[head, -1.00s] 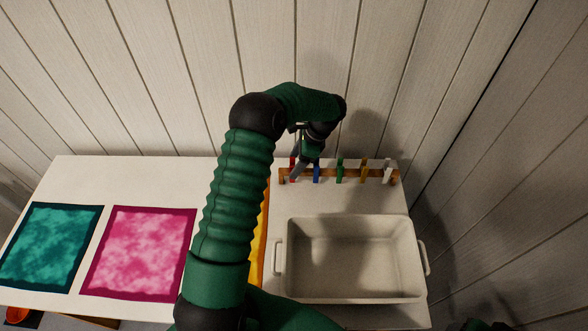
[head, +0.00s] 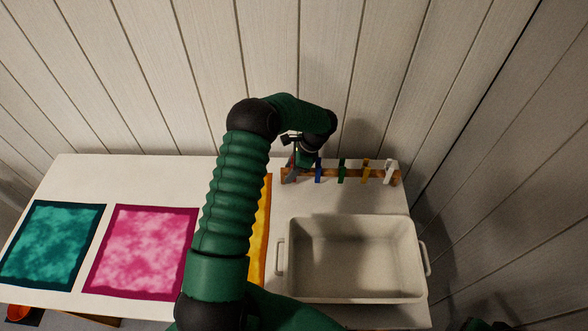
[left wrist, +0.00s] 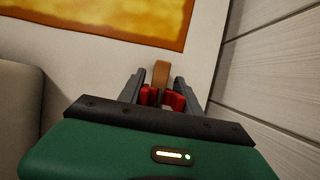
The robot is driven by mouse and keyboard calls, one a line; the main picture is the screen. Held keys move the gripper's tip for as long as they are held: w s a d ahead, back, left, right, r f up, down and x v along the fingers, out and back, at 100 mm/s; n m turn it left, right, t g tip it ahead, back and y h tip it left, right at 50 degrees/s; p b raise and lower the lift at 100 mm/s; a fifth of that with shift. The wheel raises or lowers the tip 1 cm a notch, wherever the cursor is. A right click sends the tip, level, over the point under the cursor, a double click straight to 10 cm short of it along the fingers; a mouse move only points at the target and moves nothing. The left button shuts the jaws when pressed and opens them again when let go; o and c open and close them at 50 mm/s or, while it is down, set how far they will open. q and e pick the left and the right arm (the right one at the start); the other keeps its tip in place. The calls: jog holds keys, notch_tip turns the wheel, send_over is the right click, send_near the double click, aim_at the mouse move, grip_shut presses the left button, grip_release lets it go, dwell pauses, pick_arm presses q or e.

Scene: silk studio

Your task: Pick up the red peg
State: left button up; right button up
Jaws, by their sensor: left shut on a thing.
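My left gripper (head: 292,174) is over the left end of the wooden rack (head: 334,174) at the back of the table. In the left wrist view, the fingers of my left gripper (left wrist: 164,92) are shut on the red peg (left wrist: 176,101), which shows as red pieces between them. The end of the wooden rack (left wrist: 161,73) shows just beyond the fingertips. In the head view the red peg is mostly hidden by the gripper and wrist. I cannot tell whether it is clear of the rack. My right gripper is not in view.
A white basin (head: 283,258) is in front. Teal cloth (head: 50,243) and pink cloth (head: 141,250) lie left. A wall stands close behind.

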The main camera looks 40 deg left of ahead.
pick_arm(q)
jog(key=shift+d, duration=0.15)
jog(key=shift+c, duration=0.9)
